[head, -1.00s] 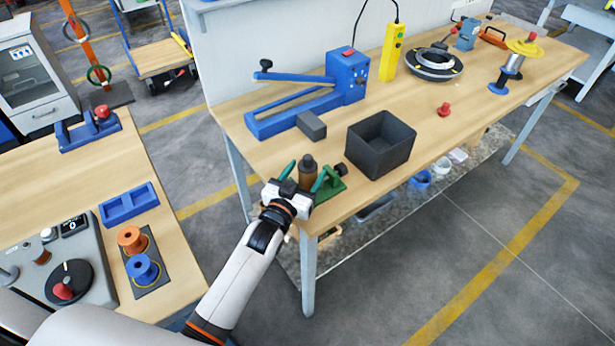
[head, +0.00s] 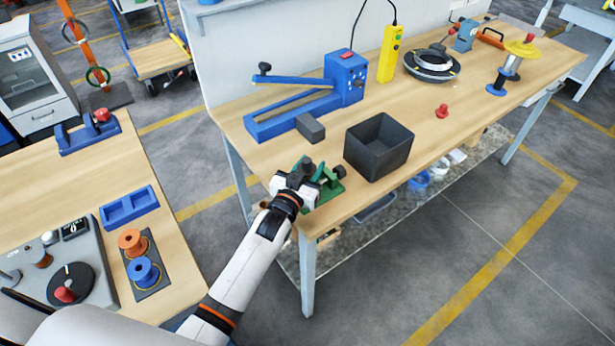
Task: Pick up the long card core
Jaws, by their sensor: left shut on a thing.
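The long card core (head: 308,166) stands near the front left corner of the large workbench, by a small green fixture (head: 328,188). Only its dark upper end shows clearly; its brown body is mostly hidden behind my left gripper. Whether the core's lower end touches the bench is hidden. My right gripper is not in view.
A black open bin (head: 379,147) stands right of the gripper. A grey block (head: 310,127) and a blue lever device (head: 300,104) are behind it. A small red knob (head: 442,111) lies farther right. A gap of floor separates the left table (head: 80,189).

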